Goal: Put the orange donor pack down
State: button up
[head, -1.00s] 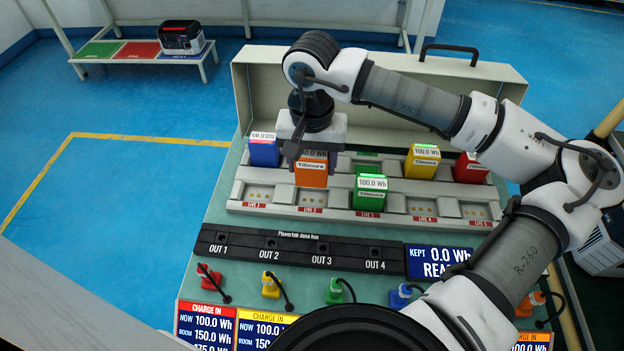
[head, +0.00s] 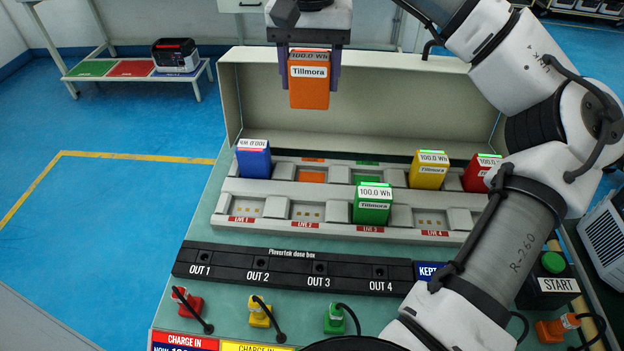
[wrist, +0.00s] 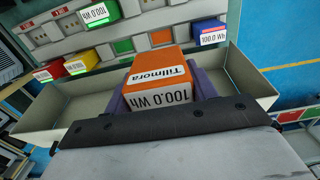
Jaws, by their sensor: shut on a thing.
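The orange donor pack (head: 309,88), labelled Tillmora and 100.0 Wh, hangs upright in my gripper (head: 309,72), high above the back of the rack. My gripper is shut on it, with a purple finger on each side. In the wrist view the orange pack (wrist: 161,78) sits between the fingers, above the open tray-like case. The rack (head: 268,216) has a back row with an empty orange-marked bay (head: 312,177) and a front row of LIVE bays. A green pack (head: 373,204) stands in the front row's LIVE 3 bay.
A blue pack (head: 253,159), a yellow pack (head: 429,170) and a red pack (head: 478,172) stand in the back row. The beige case wall (head: 370,110) rises behind the rack. A low bench (head: 130,69) with coloured pads stands at far left.

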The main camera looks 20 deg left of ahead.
jog(key=shift+w+a+f+b, duration=0.1)
jog(key=shift+w+a+b, duration=0.1)
jog(key=shift+w, duration=0.2)
jog(key=shift+w+a+f+b, duration=0.1)
jog(key=shift+w+b, duration=0.1)
jog(key=shift+w, duration=0.2)
notch_tip(320, 180, down, 19)
jog(key=shift+f, duration=0.15)
jog(key=shift+f, duration=0.1)
jog(key=shift+f, duration=0.1)
jog(key=o, duration=1.4)
jog(key=shift+d, duration=0.1)
notch_tip(320, 180, up, 12)
jog(key=shift+r, duration=0.2)
